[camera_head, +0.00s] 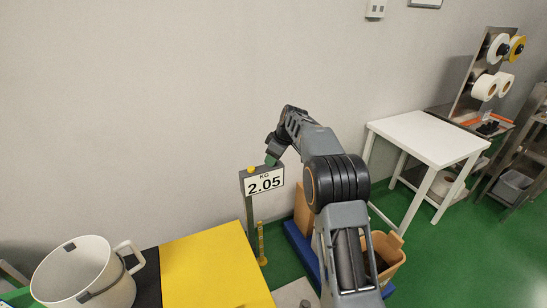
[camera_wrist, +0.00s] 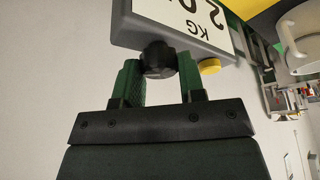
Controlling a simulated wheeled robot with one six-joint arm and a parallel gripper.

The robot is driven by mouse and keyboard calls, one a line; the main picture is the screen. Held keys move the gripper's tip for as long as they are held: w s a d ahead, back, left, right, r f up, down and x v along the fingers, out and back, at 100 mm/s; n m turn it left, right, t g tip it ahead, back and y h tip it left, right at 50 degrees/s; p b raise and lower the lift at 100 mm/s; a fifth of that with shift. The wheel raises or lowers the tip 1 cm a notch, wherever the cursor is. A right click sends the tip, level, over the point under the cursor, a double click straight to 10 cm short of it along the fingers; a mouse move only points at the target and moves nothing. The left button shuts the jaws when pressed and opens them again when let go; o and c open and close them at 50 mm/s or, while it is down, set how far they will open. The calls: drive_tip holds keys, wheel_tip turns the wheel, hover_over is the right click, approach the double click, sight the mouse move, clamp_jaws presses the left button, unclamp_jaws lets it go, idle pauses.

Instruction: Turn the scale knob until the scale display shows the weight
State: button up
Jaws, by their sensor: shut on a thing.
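In the wrist view the display (camera_wrist: 205,22) is upside down and partly cut off. The dark round scale knob (camera_wrist: 158,60) sits on the edge of the display housing. My gripper (camera_wrist: 160,74) has green fingers on both sides of the knob and is shut on it. In the head view my gripper (camera_head: 271,160) is at the top of the display, and the knob is hidden there. A yellow button (camera_wrist: 209,67) is beside the knob.
A yellow-topped surface (camera_head: 215,270) and a white pot (camera_head: 85,270) are at the lower left. A white table (camera_head: 430,136) stands to the right. A tan bin (camera_head: 388,254) is on the floor behind my arm. The wall is close behind the display.

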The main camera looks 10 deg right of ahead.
idle(0.4)
drive_tip(key=o, duration=0.9)
drive_tip(key=shift+o, duration=0.2)
drive_tip(key=v, duration=1.3)
drive_tip(key=shift+d+r, duration=0.2)
drive_tip(key=shift+r, duration=0.2)
